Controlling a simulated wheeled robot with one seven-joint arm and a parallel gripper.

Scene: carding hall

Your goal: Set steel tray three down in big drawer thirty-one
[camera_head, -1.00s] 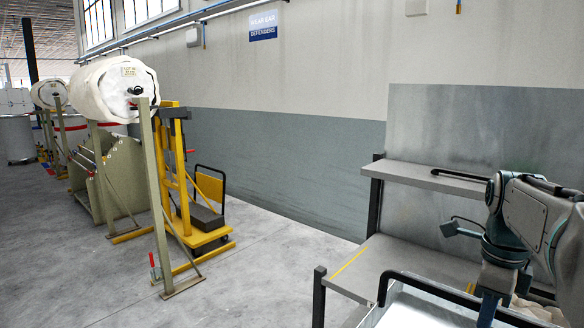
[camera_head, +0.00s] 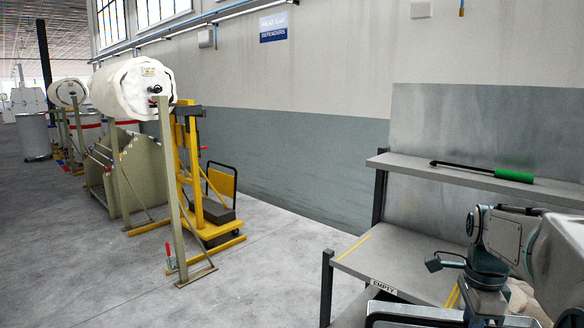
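My arm reaches in from the right edge, and its wrist hangs over the lower bench at the bottom right. My gripper (camera_head: 484,300) points down there. Its fingertips are not clearly visible, so I cannot tell whether it is open or holds anything. Part of a pale metal container with a dark rounded rim (camera_head: 415,314) shows at the bottom edge, below and left of the wrist. It is cut off, and I cannot tell whether it is steel tray three. No drawer marked thirty-one can be made out.
A grey bench (camera_head: 395,257) carries an "EMPTY" label and yellow lines. A green-handled tool (camera_head: 514,175) lies on the shelf (camera_head: 440,172) above. A yellow lift trolley (camera_head: 196,180) and a large white roll (camera_head: 125,90) on a stand are at left. Floor between is clear.

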